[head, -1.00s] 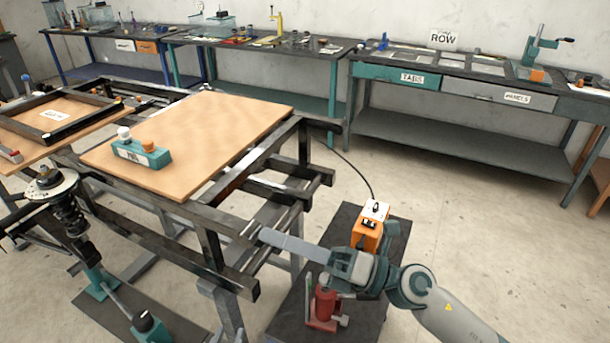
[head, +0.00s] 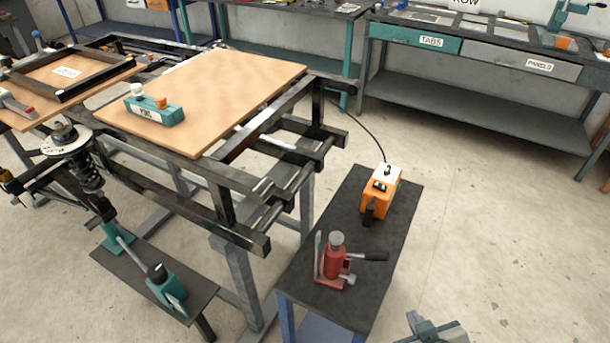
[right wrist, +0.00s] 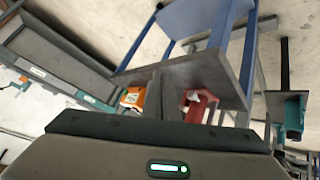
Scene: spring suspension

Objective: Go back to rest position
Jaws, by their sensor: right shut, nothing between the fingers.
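My right gripper (head: 432,327) shows only in part at the bottom edge of the head view, right of the small dark table. It is shut with nothing between its fingers, and most of its arm is out of the picture. In the right wrist view, my own grey housing with a green light fills the bottom. My left gripper is not in the head view.
A small dark table (head: 310,270) carries a red jack (head: 335,262) and an orange box (head: 381,192). A steel frame with a wooden board (head: 225,85) stands left of it. A spring strut (head: 86,172) is at far left. Floor (head: 490,230) on the right is clear.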

